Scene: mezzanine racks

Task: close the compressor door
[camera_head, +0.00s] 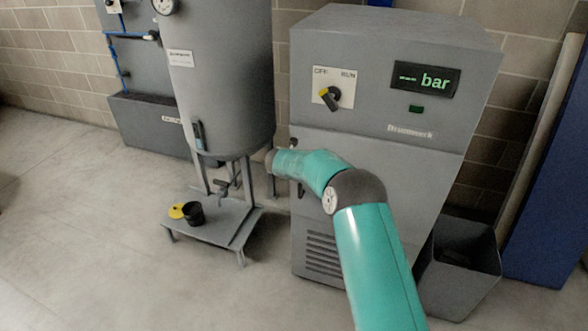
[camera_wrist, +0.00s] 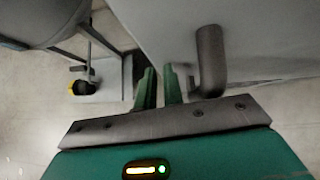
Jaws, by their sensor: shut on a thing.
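The grey compressor cabinet (camera_head: 390,118) stands at the right in the head view, with a dial switch and a lit "bar" display. Its lower door (camera_head: 320,235) has louvre slots; my arm covers part of it, and I cannot tell how far it stands open. In the wrist view the door (camera_wrist: 268,38) fills the upper right, with a bent grey handle (camera_wrist: 210,58). My gripper (camera_wrist: 160,88) is at the door's edge, just left of the handle. The fingers are nearly together, shut on the door; the exact contact is unclear. In the head view my arm hides the fingers.
A grey tank (camera_head: 222,85) on legs stands close left of the cabinet. A low stand (camera_head: 225,225) below it bears a black cup (camera_head: 192,213) and a yellow disc. A grey bin (camera_head: 455,275) is at the right. The floor at front left is clear.

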